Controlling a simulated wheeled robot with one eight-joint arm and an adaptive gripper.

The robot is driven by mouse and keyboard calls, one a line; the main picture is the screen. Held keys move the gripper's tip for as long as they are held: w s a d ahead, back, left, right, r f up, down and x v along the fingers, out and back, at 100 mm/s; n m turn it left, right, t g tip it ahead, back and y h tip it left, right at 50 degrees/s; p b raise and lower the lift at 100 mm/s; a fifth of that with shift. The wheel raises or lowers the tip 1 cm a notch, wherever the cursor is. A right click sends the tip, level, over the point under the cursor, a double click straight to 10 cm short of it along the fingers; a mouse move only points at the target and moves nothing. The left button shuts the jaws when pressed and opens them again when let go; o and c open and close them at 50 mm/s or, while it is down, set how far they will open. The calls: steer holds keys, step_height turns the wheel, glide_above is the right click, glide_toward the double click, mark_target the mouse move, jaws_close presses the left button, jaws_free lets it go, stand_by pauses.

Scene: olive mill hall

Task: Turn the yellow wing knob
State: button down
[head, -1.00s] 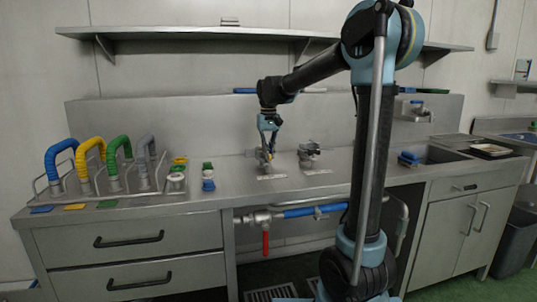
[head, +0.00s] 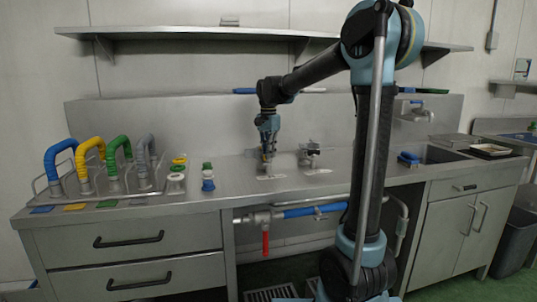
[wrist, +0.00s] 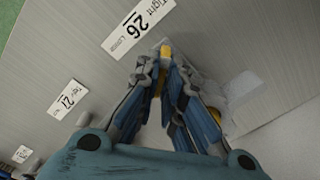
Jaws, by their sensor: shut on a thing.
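The yellow wing knob (wrist: 165,52) shows in the wrist view as a narrow yellow piece between my fingertips. In the head view it is mostly hidden by the fingers. My gripper (wrist: 161,84) is shut on it, pointing down at the steel counter (head: 235,180), and also shows in the head view (head: 267,158). A grey metal body lies around and behind the knob, partly covered by the fingers. A white label (wrist: 138,28) with "Tight", "26" and a partly readable third word lies on the counter just beside the knob.
A second metal fitting (head: 309,157) stands close to the right. Green-and-blue (head: 208,178) and yellow-and-white (head: 177,175) fittings stand to the left, beyond them a rack of coloured hoses (head: 90,160). A shelf (head: 200,33) hangs above. A sink is at the right.

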steer(key=m, duration=0.7)
steer(key=shift+w+a, duration=0.1)
stand_by(0.5)
steer(key=c, duration=1.7)
jaws_free()
steer(key=shift+r, duration=0.1)
step_height(320, 180, up, 12)
steer(key=shift+f, duration=0.15)
